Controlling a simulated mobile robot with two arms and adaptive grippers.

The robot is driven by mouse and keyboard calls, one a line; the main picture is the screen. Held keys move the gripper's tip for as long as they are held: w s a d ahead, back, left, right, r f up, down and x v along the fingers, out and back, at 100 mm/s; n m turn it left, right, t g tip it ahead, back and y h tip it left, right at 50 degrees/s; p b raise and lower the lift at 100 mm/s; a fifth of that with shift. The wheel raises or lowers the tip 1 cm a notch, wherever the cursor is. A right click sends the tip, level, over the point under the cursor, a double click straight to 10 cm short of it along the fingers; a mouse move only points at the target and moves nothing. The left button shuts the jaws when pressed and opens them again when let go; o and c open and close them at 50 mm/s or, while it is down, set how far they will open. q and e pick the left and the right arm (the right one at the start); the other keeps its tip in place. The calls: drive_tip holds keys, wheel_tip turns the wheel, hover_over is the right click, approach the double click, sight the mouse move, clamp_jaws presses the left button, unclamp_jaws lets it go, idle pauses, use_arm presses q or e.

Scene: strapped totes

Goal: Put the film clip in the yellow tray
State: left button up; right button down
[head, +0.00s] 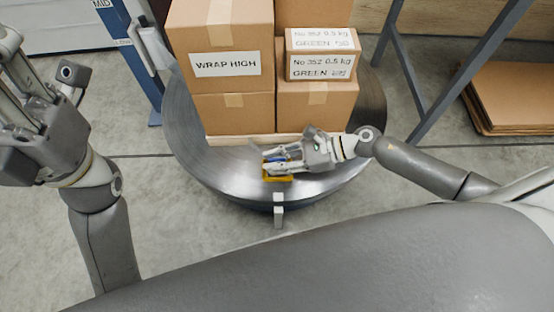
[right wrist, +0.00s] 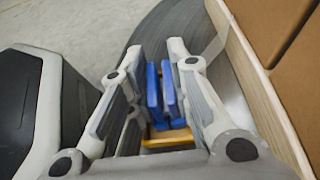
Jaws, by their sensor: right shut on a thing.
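The blue film clip (right wrist: 163,92) sits between the fingers of my right gripper (right wrist: 160,85), which is shut on it. Its two blue plates show in the right wrist view, and a little blue shows in the head view. The yellow tray (head: 277,178) lies on the round metal turntable, close by the right gripper (head: 272,162). I cannot tell whether the clip touches the tray. My left gripper (head: 30,110) is raised at the far left, away from both, its fingertips unclear.
Stacked cartons (head: 230,110) stand on a pallet on the turntable (head: 190,150), right behind the right gripper. A blue post (head: 135,55) stands at left, and a grey frame (head: 450,75) at right. Flat cardboard (head: 515,95) lies at far right.

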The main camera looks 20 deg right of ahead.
drive_tip(key=c, duration=1.3)
unclamp_jaws()
drive_tip(key=shift+c, duration=0.2)
